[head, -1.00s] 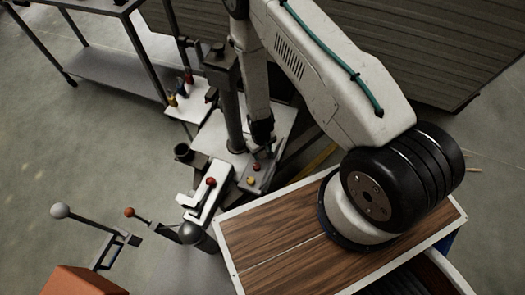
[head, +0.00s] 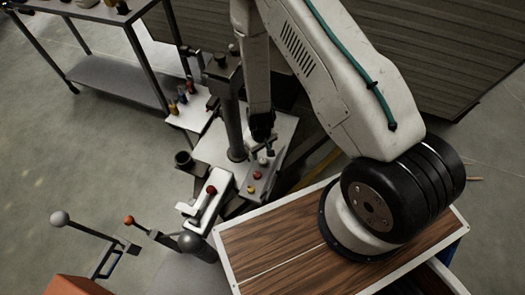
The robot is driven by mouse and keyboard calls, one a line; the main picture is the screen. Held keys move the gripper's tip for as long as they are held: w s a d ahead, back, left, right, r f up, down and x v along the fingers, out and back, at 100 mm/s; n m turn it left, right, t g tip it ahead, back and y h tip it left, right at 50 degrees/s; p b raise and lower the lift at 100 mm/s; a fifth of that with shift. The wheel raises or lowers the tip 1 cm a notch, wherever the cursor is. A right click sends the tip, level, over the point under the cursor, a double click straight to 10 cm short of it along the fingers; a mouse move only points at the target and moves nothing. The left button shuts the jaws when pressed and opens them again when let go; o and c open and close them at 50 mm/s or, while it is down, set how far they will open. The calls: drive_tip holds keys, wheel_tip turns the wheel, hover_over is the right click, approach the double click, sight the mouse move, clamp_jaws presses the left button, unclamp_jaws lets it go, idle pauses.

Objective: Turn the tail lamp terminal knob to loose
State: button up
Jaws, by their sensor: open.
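A small grey terminal block carries a white knob (head: 263,161), a red knob (head: 257,175) and a yellow knob (head: 251,188) in a row. No label is readable, so I cannot tell which one is the tail lamp knob. My gripper (head: 264,149) points down just above the white knob at the far end of the row. It is open and empty. The fingers are small and dark, and I cannot tell whether they are beside the knob or only above it. The red and yellow knobs are uncovered.
A dark post (head: 233,115) stands left of my gripper. A white bracket (head: 190,209) with a red-topped lever is nearer. Two ball-topped levers stand at the lower left. A white plate (head: 190,119) with coloured posts is behind. A wood-topped surface (head: 270,245) fills the lower right.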

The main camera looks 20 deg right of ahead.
sight(263, 161)
drive_tip(key=shift+w+d+m, duration=0.1)
drive_tip(key=shift+w+m, duration=0.05)
drive_tip(key=shift+m, duration=0.45)
drive_tip(key=m, duration=0.5)
drive_tip(key=shift+w+m, duration=0.15)
drive_tip(key=shift+m, duration=0.25)
drive_tip(key=m, duration=0.6)
drive_tip(key=shift+f, duration=0.1)
drive_tip(key=shift+m, duration=0.3)
drive_tip(key=shift+s+f, duration=0.2)
drive_tip(key=shift+f, duration=3.7)
drive_tip(key=c, duration=1)
